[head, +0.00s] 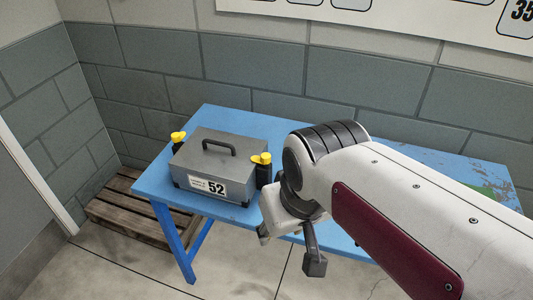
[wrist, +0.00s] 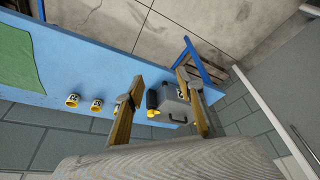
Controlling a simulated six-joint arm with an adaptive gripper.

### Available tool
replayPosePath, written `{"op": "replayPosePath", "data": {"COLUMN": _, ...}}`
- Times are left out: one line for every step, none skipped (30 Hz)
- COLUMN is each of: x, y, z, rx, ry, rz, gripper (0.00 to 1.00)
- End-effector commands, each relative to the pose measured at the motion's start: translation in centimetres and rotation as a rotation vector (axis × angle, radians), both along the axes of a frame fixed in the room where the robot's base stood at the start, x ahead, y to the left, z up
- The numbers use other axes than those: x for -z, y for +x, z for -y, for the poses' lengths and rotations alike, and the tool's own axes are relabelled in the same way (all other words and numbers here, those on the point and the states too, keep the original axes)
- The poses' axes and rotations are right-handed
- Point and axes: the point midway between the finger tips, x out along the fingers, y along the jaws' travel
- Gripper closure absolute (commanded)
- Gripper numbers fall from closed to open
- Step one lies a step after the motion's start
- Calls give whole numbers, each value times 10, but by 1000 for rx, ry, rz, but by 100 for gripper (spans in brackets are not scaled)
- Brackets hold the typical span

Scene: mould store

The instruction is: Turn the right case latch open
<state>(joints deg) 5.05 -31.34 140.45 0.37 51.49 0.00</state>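A grey case (head: 213,150) with a dark carry handle and a white "52" label sits on the blue table. The right case latch (head: 264,172) is a black body with a yellow top at the case's right side. The left latch (head: 178,141) looks similar, on the other side. My gripper (head: 290,247) is in front and to the right of the case, apart from it. In the wrist view, my gripper (wrist: 160,77) has its fingers wide apart with nothing held. The case (wrist: 171,101) and a black latch (wrist: 152,99) show beyond, between the fingers.
The blue table (head: 215,118) runs right behind my arm, which hides part of it. A wooden pallet (head: 125,213) lies on the floor at left. A block wall stands behind.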

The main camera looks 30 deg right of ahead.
Motion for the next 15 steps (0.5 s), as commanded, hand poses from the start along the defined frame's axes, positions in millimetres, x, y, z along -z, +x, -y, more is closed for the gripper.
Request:
{"op": "replayPosePath", "data": {"x": 2, "y": 6, "z": 3, "rx": 13, "ry": 4, "rz": -18, "gripper": 62}}
{"op": "replayPosePath", "data": {"x": 3, "y": 9, "z": 4, "rx": 18, "ry": 7, "rz": -25, "gripper": 62}}
{"op": "replayPosePath", "data": {"x": 4, "y": 14, "z": 6, "rx": 26, "ry": 10, "rz": -33, "gripper": 62}}
{"op": "replayPosePath", "data": {"x": 5, "y": 17, "z": 8, "rx": 31, "ry": 13, "rz": -41, "gripper": 62}}
{"op": "replayPosePath", "data": {"x": 6, "y": 21, "z": 9, "rx": 35, "ry": 15, "rz": -47, "gripper": 62}}
{"op": "replayPosePath", "data": {"x": 8, "y": 26, "z": 11, "rx": 41, "ry": 16, "rz": -55, "gripper": 62}}
{"op": "replayPosePath", "data": {"x": 8, "y": 30, "z": 13, "rx": 46, "ry": 19, "rz": -61, "gripper": 62}}
{"op": "replayPosePath", "data": {"x": 10, "y": 34, "z": 15, "rx": 48, "ry": 21, "rz": -66, "gripper": 62}}
{"op": "replayPosePath", "data": {"x": 11, "y": 39, "z": 17, "rx": 53, "ry": 23, "rz": -73, "gripper": 62}}
{"op": "replayPosePath", "data": {"x": 12, "y": 43, "z": 19, "rx": 57, "ry": 25, "rz": -76, "gripper": 62}}
{"op": "replayPosePath", "data": {"x": 13, "y": 47, "z": 20, "rx": 60, "ry": 28, "rz": -81, "gripper": 62}}
{"op": "replayPosePath", "data": {"x": 14, "y": 53, "z": 23, "rx": 65, "ry": 30, "rz": -87, "gripper": 62}}
{"op": "replayPosePath", "data": {"x": 16, "y": 58, "z": 25, "rx": 67, "ry": 32, "rz": -91, "gripper": 62}}
{"op": "replayPosePath", "data": {"x": 17, "y": 62, "z": 26, "rx": 70, "ry": 35, "rz": -96, "gripper": 62}}
{"op": "replayPosePath", "data": {"x": 19, "y": 68, "z": 29, "rx": 72, "ry": 38, "rz": -99, "gripper": 62}}
